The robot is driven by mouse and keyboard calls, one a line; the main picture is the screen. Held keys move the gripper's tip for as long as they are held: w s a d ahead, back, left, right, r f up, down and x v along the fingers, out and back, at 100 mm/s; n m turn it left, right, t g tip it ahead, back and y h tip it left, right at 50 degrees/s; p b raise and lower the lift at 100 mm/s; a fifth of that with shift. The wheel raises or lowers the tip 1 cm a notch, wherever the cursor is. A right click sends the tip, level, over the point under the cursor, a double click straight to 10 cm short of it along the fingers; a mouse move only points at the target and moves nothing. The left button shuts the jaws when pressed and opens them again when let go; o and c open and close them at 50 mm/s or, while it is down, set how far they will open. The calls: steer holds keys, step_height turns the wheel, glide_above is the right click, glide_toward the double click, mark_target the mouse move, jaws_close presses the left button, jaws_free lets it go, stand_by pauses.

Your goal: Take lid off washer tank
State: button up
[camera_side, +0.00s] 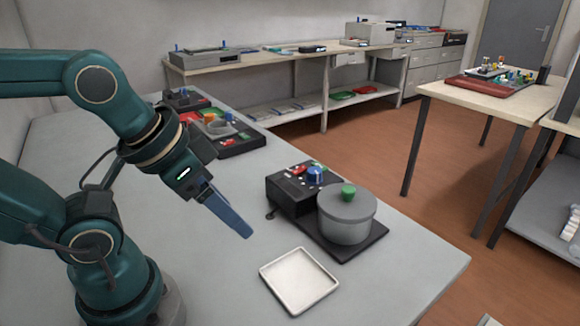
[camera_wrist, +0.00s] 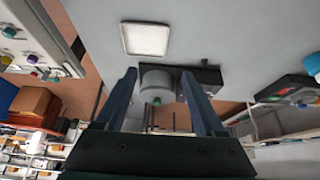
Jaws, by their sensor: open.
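The washer tank (camera_side: 345,226) is a grey round pot on a dark base. Its grey lid (camera_side: 325,200) is on top, with a green knob (camera_side: 348,191) in the middle. A black control box (camera_side: 290,196) with a blue knob stands beside the tank. My gripper (camera_side: 246,233) is in the air to the left of the tank, apart from it. In the wrist view my gripper (camera_wrist: 160,75) is open, with nothing between its two fingers. The tank (camera_wrist: 157,80) and green knob (camera_wrist: 156,101) show beyond, between the fingers.
A white square tray (camera_side: 299,281) lies on the grey table in front of the tank; it also shows in the wrist view (camera_wrist: 146,39). Another device with red and green parts (camera_side: 225,132) stands farther back on the table. The table between my gripper and the tray is clear.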

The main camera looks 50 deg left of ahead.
steer(key=w+r+n, duration=0.2)
steer(key=w+r, duration=0.4)
steer(key=n+g+y, duration=0.1)
steer(key=n+g, duration=0.1)
steer(key=n, duration=0.1)
glide_above(349, 189)
steer(key=s, duration=0.2)
steer(key=f, duration=0.7)
steer(key=shift+w+d+f, duration=0.1)
steer(key=shift+d+f, duration=0.05)
steer(key=shift+d, duration=0.2)
steer(key=shift+x, duration=2.75)
steer(key=shift+m, duration=0.3)
jaws_close()
